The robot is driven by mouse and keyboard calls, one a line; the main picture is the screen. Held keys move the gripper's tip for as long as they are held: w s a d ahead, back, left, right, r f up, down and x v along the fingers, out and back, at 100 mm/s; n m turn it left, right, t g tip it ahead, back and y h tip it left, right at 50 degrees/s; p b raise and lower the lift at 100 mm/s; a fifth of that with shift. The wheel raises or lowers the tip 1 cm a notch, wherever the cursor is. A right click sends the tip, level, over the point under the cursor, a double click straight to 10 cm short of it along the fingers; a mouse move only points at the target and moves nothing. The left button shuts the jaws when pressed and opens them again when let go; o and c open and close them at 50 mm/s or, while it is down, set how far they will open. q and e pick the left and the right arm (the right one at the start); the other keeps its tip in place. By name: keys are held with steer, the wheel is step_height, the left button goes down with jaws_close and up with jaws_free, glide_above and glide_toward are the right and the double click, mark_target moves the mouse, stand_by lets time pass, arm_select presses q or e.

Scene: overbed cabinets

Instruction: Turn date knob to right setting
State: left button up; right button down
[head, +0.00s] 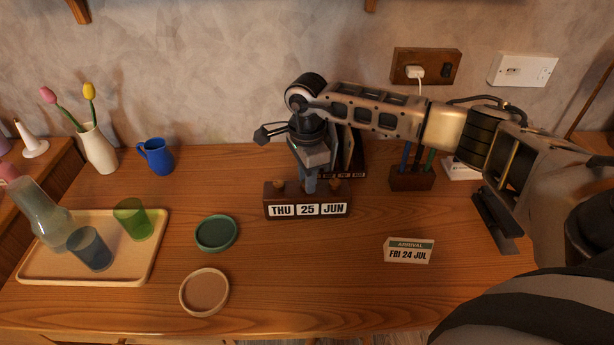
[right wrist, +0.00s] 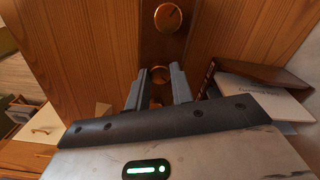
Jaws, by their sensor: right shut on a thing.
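A dark wooden block calendar (head: 307,210) stands on the desk and reads THU 25 JUN. On its top are a left knob (head: 279,184) and a right knob (head: 334,184), with the middle date knob hidden by my gripper in the head view. My right gripper (head: 309,184) points down onto the middle of the calendar. In the right wrist view its two fingers are shut on the date knob (right wrist: 160,75); another round knob (right wrist: 168,17) lies beyond the fingertips. An arrival card (head: 409,251) reads FRI 24 JUL. My left gripper is not in view.
A wooden tray (head: 140,270) with a carafe and two cups is at the left. A green coaster (head: 217,233) and a pale round coaster (head: 205,291) lie left of the calendar. A pen holder (head: 411,179) stands to the right. The desk before the calendar is clear.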

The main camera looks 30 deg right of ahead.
steer(key=c, duration=1.2)
jaws_free()
steer(key=shift+r, duration=0.1)
step_height(320, 180, up, 16)
steer(key=b, duration=0.1)
